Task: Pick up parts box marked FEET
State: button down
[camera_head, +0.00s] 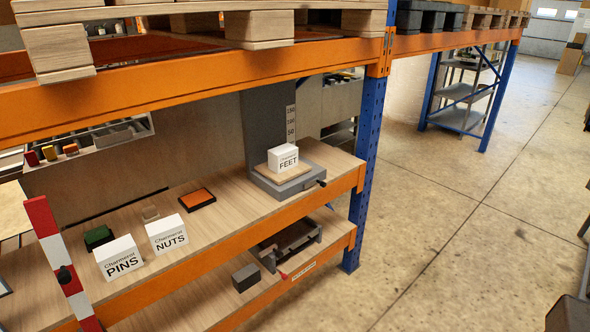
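The parts box marked FEET (283,158) is a small white box with black lettering. It stands upright on a wooden plate (270,172) on top of a grey device (264,183) at the right end of the wooden shelf. A dark grey upright with a numbered scale (291,122) rises just behind the box. The lettered front of the box is unobstructed. My gripper is not in view.
White boxes marked NUTS (167,236) and PINS (119,259) stand on the shelf (225,220) further left. An orange beam (190,88) with pallets crosses above the shelf. A blue post (366,150) stands at its right. Open floor (450,240) lies to the right.

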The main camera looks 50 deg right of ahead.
aim_at(284, 157)
jog(key=z, duration=4.55)
jog(key=i, duration=0.1)
jog(key=u, duration=3)
jog(key=i, duration=0.6)
jog(key=z, duration=0.15)
jog(key=k, duration=0.6)
jog(key=u, duration=0.1)
